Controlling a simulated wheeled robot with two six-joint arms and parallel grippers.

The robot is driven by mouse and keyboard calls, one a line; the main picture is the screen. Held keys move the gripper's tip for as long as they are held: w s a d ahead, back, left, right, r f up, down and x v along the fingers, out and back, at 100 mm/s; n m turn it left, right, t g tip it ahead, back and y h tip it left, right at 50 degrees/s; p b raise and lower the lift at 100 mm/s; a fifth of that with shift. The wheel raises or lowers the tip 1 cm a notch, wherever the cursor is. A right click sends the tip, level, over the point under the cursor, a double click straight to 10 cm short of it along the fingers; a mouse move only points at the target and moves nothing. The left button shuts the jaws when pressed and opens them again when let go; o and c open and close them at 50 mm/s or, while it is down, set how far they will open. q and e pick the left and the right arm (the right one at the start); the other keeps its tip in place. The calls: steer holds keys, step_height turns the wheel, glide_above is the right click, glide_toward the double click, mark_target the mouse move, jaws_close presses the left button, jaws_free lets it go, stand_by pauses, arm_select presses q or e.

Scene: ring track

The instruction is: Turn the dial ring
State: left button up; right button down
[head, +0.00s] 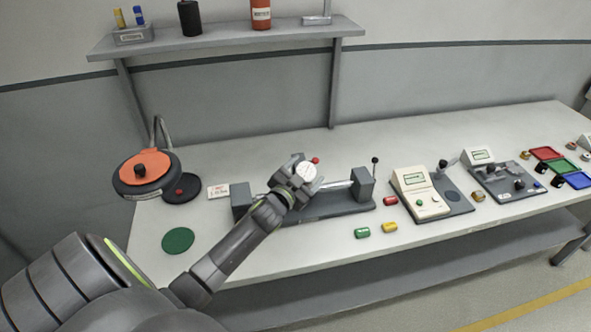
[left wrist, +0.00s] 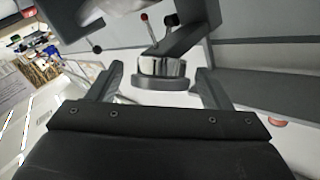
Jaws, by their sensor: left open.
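A bench device with two grey end blocks and a bar stands mid-table; its grey base (head: 325,207) shows in the head view. A round white dial face (head: 307,171) shows at its middle, beside my left gripper (head: 295,181). In the left wrist view a shiny silver ring (left wrist: 161,67) on a grey collar sits between the two open fingers of my left gripper (left wrist: 157,82). I see a gap on both sides of the ring, so the fingers seem clear of it. The gripper hides part of the device in the head view. My right gripper is not in view.
An orange-topped round device (head: 143,168) and a green disc (head: 178,240) are at the left. Red (head: 390,201), green (head: 362,233) and yellow (head: 390,227) pieces lie right of the device, near a cream meter box (head: 421,192). A shelf (head: 225,41) hangs behind.

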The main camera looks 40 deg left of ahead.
arm_select(q)
steer(key=s+d+b, duration=0.1)
steer(key=s+b, duration=0.3)
steer(key=s, duration=1.3)
steer(key=shift+d+r, duration=0.3)
steer(key=shift+r, duration=0.1)
